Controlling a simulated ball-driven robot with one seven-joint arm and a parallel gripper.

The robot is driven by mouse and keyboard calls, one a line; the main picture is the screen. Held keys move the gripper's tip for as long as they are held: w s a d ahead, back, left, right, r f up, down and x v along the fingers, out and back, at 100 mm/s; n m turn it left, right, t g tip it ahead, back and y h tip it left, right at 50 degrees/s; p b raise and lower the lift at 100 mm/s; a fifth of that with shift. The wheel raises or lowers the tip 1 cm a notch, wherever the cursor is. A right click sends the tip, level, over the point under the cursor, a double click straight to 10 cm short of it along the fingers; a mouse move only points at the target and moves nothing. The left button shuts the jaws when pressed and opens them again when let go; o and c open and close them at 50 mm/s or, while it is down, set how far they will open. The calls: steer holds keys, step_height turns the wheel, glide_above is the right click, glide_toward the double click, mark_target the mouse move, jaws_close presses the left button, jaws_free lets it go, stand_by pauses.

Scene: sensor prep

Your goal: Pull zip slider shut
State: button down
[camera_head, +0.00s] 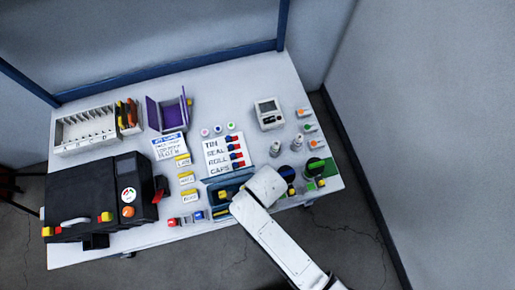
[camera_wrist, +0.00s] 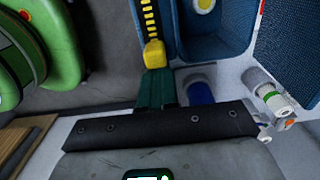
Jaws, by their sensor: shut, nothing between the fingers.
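The yellow zip slider (camera_wrist: 153,54) sits at the near end of a yellow-and-black zip strip (camera_wrist: 144,17) in the wrist view. The strip runs along the side of a blue open case (camera_wrist: 165,25). My gripper (camera_wrist: 155,74) has its dark green fingers together, with nothing between them. Their tips are right at the slider's near side; I cannot tell whether they touch it. In the head view the blue case (camera_head: 217,190) lies at the table's front, partly covered by my white arm, which hides my gripper there.
A blue cylinder (camera_wrist: 198,88) and a white tube with a green band (camera_wrist: 268,92) are close right of my fingers. A green object (camera_wrist: 60,45) is at the left. A black machine (camera_head: 90,195) fills the table's left front. A printed card (camera_head: 222,155) lies behind the case.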

mark_target(228, 211)
steer(key=shift+s+a, duration=0.6)
steer(key=shift+a, duration=1.45)
steer(key=shift+s+a, duration=0.6)
steer(key=shift+a, duration=1.5)
steer(key=shift+s+a, duration=0.6)
steer(key=shift+a, duration=1.45)
steer(key=shift+d+r, duration=0.1)
steer(key=shift+d, duration=0.1)
steer(key=shift+w+d, duration=0.15)
steer(key=shift+d, duration=0.05)
step_height(228, 211, up, 7)
steer(key=p, duration=0.7)
